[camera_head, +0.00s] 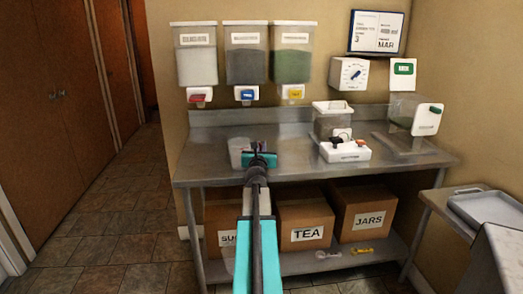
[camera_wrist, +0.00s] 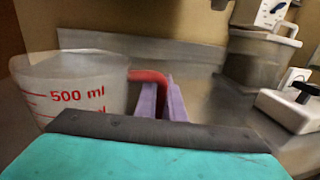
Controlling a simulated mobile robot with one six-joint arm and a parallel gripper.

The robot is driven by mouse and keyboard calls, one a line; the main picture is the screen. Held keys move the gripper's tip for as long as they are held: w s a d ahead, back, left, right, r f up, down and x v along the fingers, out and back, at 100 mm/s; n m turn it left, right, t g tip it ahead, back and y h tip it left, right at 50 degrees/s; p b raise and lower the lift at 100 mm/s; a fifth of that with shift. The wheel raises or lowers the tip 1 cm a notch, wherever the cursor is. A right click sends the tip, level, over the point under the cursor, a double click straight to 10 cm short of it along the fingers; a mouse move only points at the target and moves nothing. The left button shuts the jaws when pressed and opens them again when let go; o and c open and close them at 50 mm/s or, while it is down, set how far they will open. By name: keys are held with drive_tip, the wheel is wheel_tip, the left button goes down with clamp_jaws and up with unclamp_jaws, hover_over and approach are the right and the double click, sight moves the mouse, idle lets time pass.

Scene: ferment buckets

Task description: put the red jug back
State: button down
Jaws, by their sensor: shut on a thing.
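The red jug is a clear measuring cup (camera_wrist: 70,82) with red "500 ml" markings and a red handle. It fills the left of the wrist view and looks upright. In the head view the jug (camera_head: 238,148) shows pale at the left part of the steel table, partly behind my gripper (camera_head: 262,158). In the wrist view my gripper (camera_wrist: 162,98) has its purple fingers shut on the red handle. I cannot tell whether the jug's base touches the table top.
The steel table (camera_head: 205,172) has a low back ledge. Three dispensers hang above it, with red (camera_head: 199,97), blue (camera_head: 246,95) and yellow (camera_head: 292,94) taps. Labelled boxes (camera_head: 305,222) sit below.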

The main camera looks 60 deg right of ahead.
drive_tip(key=shift+f, duration=0.1)
drive_tip(key=c, duration=1.9)
unclamp_jaws()
drive_tip(key=shift+o, duration=0.2)
drive_tip(key=shift+a, duration=0.1)
